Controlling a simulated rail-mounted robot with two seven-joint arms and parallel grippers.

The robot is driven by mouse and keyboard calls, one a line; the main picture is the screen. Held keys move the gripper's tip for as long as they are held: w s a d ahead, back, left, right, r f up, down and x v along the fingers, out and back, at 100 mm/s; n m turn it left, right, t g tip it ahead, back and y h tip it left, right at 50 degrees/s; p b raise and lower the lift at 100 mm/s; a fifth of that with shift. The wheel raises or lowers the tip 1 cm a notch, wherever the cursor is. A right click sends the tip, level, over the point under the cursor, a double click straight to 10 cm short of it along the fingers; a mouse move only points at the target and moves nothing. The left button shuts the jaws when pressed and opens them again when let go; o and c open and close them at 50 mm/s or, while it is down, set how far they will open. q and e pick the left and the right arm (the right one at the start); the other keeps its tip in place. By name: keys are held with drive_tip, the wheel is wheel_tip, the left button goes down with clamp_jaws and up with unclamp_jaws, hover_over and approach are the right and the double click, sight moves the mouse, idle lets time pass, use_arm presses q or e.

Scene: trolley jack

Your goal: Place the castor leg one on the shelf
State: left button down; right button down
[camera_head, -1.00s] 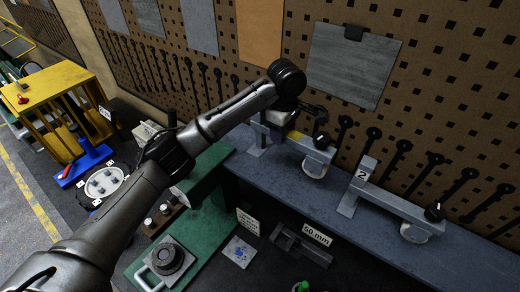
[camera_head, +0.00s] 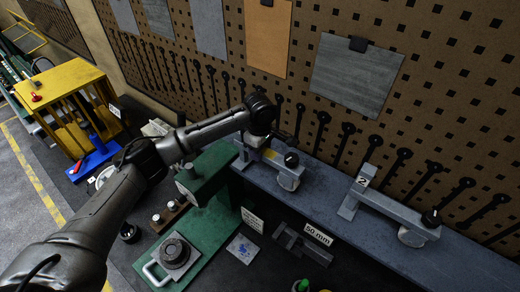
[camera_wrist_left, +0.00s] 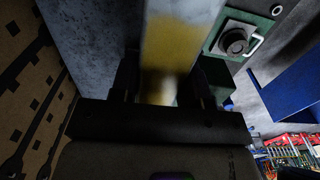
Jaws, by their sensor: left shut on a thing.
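Castor leg one (camera_head: 284,174) is a grey bar with an upright end, a yellow band, a pale wheel and a black knob. It lies along the left part of the blue-grey shelf (camera_head: 325,212); I cannot tell whether it touches the shelf. My left gripper (camera_head: 258,146) is shut on it from above, and the arm hides part of the bar. In the left wrist view the bar with its yellow band (camera_wrist_left: 175,45) runs between the fingers (camera_wrist_left: 160,88). My right gripper is not in view.
A similar castor leg marked 2 (camera_head: 390,208) lies on the shelf to the right. A pegboard (camera_head: 440,90) with hanging black tools rises behind. A green press (camera_head: 207,178), a 50 mm label (camera_head: 318,234) and a yellow frame (camera_head: 70,88) stand nearby.

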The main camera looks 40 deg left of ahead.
use_arm(q)
drive_tip(key=shift+f, duration=0.4)
drive_tip(key=shift+f, duration=0.1)
drive_tip(key=c, duration=0.6)
unclamp_jaws()
drive_tip(key=shift+f, duration=0.1)
drive_tip(key=shift+r, duration=0.45)
wheel_tip(320, 180, up, 10)
drive_tip(key=b, duration=0.3)
drive_tip(key=shift+f, duration=0.1)
drive_tip(key=shift+r, duration=0.8)
